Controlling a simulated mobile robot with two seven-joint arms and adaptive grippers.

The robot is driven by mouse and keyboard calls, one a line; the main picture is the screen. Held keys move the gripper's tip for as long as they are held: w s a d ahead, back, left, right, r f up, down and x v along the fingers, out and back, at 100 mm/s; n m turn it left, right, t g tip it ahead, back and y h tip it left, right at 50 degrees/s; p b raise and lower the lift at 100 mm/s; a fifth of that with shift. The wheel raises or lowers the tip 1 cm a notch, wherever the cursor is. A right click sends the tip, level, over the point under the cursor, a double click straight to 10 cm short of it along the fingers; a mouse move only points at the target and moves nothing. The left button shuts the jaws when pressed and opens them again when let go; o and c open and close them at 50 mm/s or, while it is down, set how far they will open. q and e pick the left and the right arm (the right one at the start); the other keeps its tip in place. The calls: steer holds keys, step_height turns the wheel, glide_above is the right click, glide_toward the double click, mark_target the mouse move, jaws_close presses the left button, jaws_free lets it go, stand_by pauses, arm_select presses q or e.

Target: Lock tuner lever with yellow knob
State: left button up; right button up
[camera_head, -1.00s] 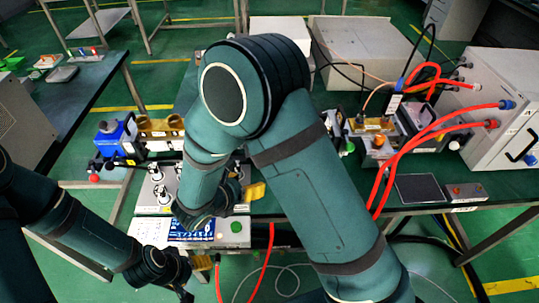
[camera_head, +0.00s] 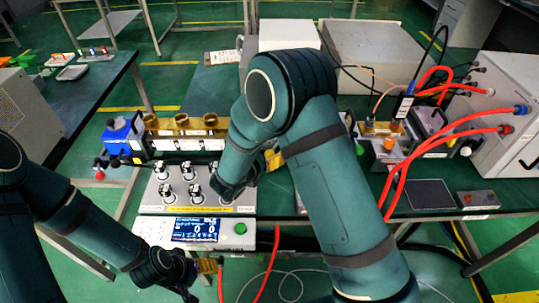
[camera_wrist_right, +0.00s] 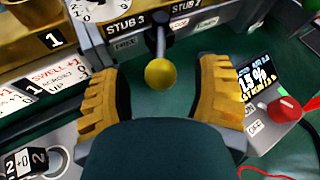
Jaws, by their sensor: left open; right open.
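The tuner lever's yellow knob (camera_wrist_right: 161,73) sits on a short metal rod below the "STUB 3" label in the right wrist view. My right gripper (camera_wrist_right: 158,80) is open, with one yellow-padded finger on each side of the knob. Clear gaps show between the knob and both pads. In the head view my right arm hides the lever, and only a yellow pad of the right gripper (camera_head: 272,158) shows. My left gripper (camera_head: 197,279) is open and empty at the bottom, below the console with the blue display.
A console (camera_head: 238,210) with several metal posts and a green button stands left of my right arm. Brass fittings (camera_head: 181,122) stand behind it. Red hoses (camera_head: 398,170) run at the right.

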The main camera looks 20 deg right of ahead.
steer(key=shift+w+d+f, duration=0.25)
steer(key=shift+w+d, duration=0.2)
jaws_close()
